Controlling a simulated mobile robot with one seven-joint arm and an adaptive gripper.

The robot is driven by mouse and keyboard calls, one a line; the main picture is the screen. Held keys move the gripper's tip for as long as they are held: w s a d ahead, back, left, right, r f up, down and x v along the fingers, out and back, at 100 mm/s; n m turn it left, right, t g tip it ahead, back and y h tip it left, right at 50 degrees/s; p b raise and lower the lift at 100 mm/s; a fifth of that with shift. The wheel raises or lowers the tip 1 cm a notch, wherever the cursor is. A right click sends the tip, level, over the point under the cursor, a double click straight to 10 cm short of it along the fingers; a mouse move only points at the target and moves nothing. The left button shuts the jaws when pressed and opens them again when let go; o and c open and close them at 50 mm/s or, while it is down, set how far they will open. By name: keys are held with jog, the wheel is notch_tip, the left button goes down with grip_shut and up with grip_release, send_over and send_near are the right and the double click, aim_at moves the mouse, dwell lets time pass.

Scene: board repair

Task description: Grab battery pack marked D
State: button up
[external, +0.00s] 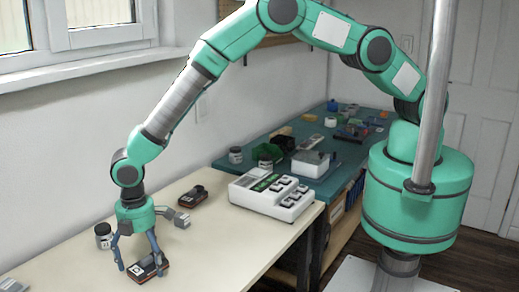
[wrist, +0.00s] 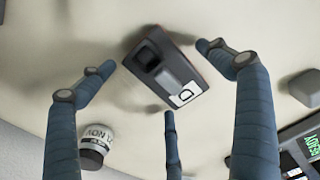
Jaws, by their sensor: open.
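The battery pack marked D (wrist: 150,55) is a dark grey block with a white label reading D at one end. It lies on the cream table, between the spread fingers of my gripper (wrist: 158,75) in the wrist view. No finger clearly touches it there. In the external view the pack (external: 152,265) is beneath my gripper (external: 141,267), partly hidden by the fingers; its letter is too small to read there. My gripper is open and empty, pointing down, with its fingertips low around the pack.
Another dark pack (external: 192,197) lies farther back. A lidded jar (external: 103,236) stands left of my gripper. A cluttered teal bench (external: 230,160) is behind. The table's front left is mostly clear.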

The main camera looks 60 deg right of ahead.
jog(key=c, duration=1.7)
jog(key=shift+o, duration=0.2)
jog(key=shift+r, duration=0.15)
jog(key=shift+r, duration=0.5)
jog(key=shift+s+d+r+p, duration=0.1)
jog(key=shift+d+r+p, duration=0.1)
jog(key=shift+r, duration=0.4)
jog(key=shift+s+d+r+p, duration=0.1)
jog(key=shift+r+p, duration=0.05)
jog(key=shift+r, duration=0.45)
jog(key=s+d, duration=0.3)
jog(key=d, duration=0.1)
jog(key=s+d+r+p, duration=0.1)
jog(key=s+d, duration=0.6)
jog(key=shift+d+r, duration=0.15)
jog(key=shift+d, duration=0.2)
